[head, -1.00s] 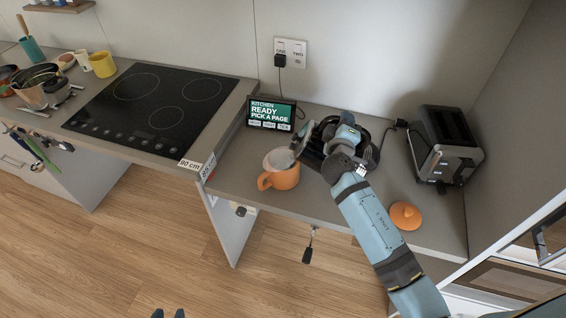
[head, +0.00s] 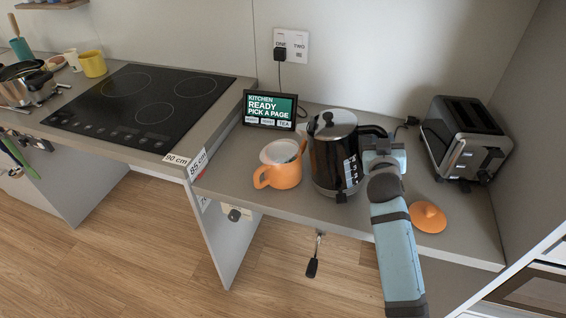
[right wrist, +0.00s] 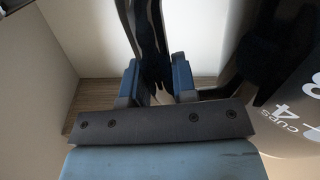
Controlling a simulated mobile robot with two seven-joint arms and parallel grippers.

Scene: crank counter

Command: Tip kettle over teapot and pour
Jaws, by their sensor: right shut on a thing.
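The kettle (head: 335,160), dark with a steel lid and base, is upright on the counter, or very close above it, just right of the teapot. The orange teapot (head: 283,172) has its lid off and its handle towards the left. Its orange lid (head: 429,216) lies on the counter at the right. My right gripper (head: 383,150) is shut on the kettle's handle at the kettle's right side. In the right wrist view the fingers (right wrist: 158,85) are either side of the dark handle, with the kettle's cup markings (right wrist: 288,115) at the right. My left gripper is not in view.
A small screen (head: 270,110) stands behind the teapot. A toaster (head: 465,140) stands at the right by the side wall. A black hob (head: 145,105) and a pot (head: 28,88) are at the left. The counter in front of the teapot is narrow.

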